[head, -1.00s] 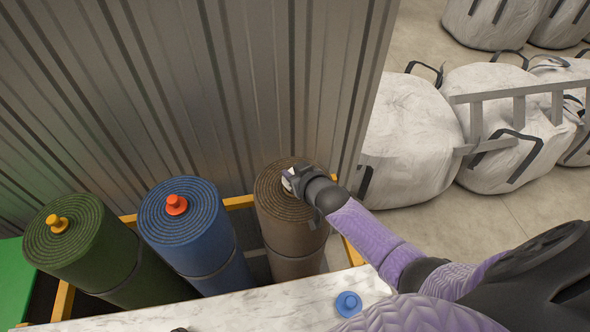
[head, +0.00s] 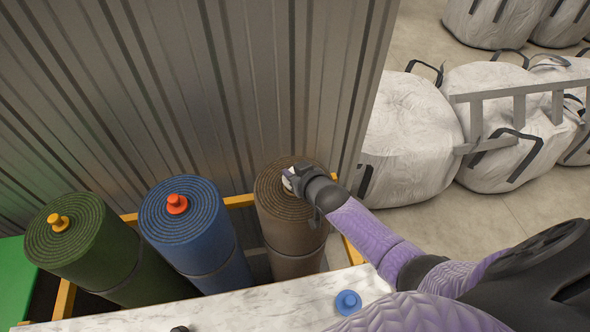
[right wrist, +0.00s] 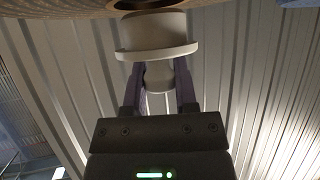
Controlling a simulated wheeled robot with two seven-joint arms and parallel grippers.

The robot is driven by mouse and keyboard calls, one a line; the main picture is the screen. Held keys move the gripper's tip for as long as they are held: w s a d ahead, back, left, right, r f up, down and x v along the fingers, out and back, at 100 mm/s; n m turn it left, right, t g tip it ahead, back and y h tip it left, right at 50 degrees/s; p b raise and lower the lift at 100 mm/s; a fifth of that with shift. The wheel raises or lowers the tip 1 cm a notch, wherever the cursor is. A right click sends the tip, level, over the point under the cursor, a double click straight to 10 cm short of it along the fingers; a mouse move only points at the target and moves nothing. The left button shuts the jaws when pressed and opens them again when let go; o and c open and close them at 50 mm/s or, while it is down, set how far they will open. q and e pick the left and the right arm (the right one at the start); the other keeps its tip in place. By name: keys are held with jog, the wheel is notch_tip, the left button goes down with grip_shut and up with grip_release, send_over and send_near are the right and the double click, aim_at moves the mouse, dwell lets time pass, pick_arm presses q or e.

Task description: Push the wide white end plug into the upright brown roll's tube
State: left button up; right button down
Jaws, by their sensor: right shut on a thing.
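The upright brown roll (head: 285,238) stands at the right end of the row of rolls. Its spiral top edge also shows in the right wrist view (right wrist: 75,8). The white end plug (head: 288,180) is at the middle of the roll's top, mostly hidden by my right gripper (head: 296,180). In the right wrist view the plug (right wrist: 155,48) has a broad body, a wider flange and a knob. My right gripper (right wrist: 159,88) is shut on the knob. The plug's body is at the dark tube mouth; I cannot tell how far it is inside. My left gripper is not seen.
A blue roll (head: 190,235) with a red plug (head: 177,204) and a green roll (head: 90,250) with a yellow plug (head: 58,223) stand left. A blue plug (head: 348,303) lies on the marble-like counter (head: 260,308). A corrugated wall (head: 200,90) rises close behind.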

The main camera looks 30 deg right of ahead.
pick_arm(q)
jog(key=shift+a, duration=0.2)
pick_arm(e)
jog(key=shift+f+b, duration=0.3)
jog(key=shift+f, duration=0.05)
jog(key=shift+r+p, duration=0.4)
jog(key=shift+p, duration=0.05)
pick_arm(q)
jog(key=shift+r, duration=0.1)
